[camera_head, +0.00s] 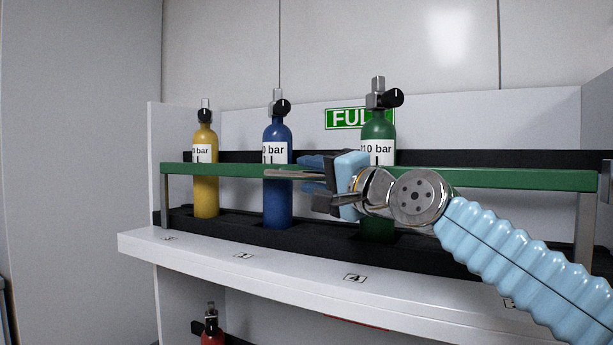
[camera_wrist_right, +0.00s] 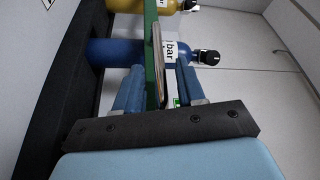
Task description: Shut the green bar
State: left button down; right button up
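The green bar (camera_head: 520,179) runs level across the front of the yellow, blue and green bottles. It also shows in the right wrist view (camera_wrist_right: 150,45). A flat metal handle (camera_head: 290,173) sits on the bar's front, before the blue bottle. My right gripper (camera_head: 306,174) is at this handle, one finger above and one below. In the right wrist view its blue fingers (camera_wrist_right: 158,68) stand apart, with bar and handle between them. A gap shows on the handle's side, so the gripper looks open. My left gripper is not in view.
Behind the bar stand a yellow bottle (camera_head: 205,185), a blue bottle (camera_head: 278,205) and a green bottle (camera_head: 377,130), with black valve knobs on top. A white shelf edge (camera_head: 200,252) lies below. A red bottle (camera_head: 212,335) shows underneath.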

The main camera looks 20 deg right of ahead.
jog(key=b+v, duration=0.1)
jog(key=v, duration=1)
jog(key=shift+s+b, duration=0.3)
jog(key=shift+b, duration=0.1)
jog(key=shift+d, duration=0.15)
